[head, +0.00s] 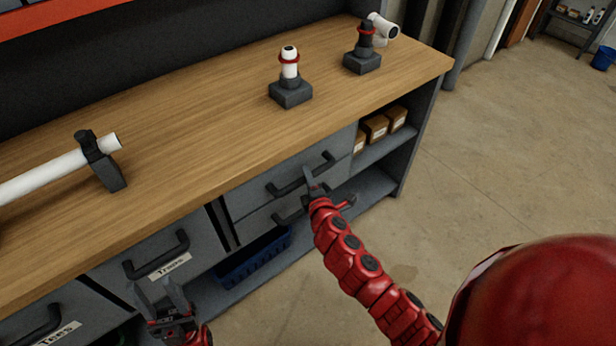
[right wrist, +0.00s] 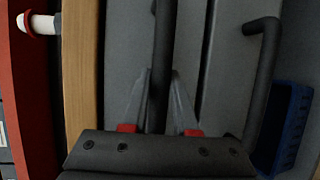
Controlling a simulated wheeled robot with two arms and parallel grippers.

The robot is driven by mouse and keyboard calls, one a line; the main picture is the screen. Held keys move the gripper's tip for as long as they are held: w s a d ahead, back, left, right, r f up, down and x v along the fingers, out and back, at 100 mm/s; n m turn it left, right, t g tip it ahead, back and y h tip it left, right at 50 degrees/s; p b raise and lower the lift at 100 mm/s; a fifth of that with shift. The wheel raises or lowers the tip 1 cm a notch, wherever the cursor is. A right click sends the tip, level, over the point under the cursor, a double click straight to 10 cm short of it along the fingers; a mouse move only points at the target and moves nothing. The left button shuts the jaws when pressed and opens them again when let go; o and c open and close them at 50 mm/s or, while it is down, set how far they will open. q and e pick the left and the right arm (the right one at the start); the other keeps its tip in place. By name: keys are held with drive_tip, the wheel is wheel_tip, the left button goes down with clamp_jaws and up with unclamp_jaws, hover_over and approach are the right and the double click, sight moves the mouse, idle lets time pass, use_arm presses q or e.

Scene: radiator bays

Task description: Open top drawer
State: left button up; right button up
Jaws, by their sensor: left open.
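The top drawer (head: 264,191) is a grey front under the workbench, with a black bar handle (head: 290,184). It looks shut, level with the bench front. My right gripper (head: 311,183) is at this handle. In the right wrist view, the handle bar (right wrist: 162,50) runs between the two fingers of my right gripper (right wrist: 161,78). The fingertips lie close on both sides of the bar; I cannot tell whether they touch it. My left gripper (head: 158,292) is open and empty, low in front of a labelled drawer (head: 135,262).
A second drawer handle (head: 285,212) sits just below. A blue bin (head: 252,262) stands on the low shelf and shows in the right wrist view (right wrist: 284,130). The wooden bench top (head: 210,130) carries a white pipe (head: 50,172) and fittings. The floor (head: 490,170) at right is clear.

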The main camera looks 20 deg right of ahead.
clamp_jaws()
idle(1.0)
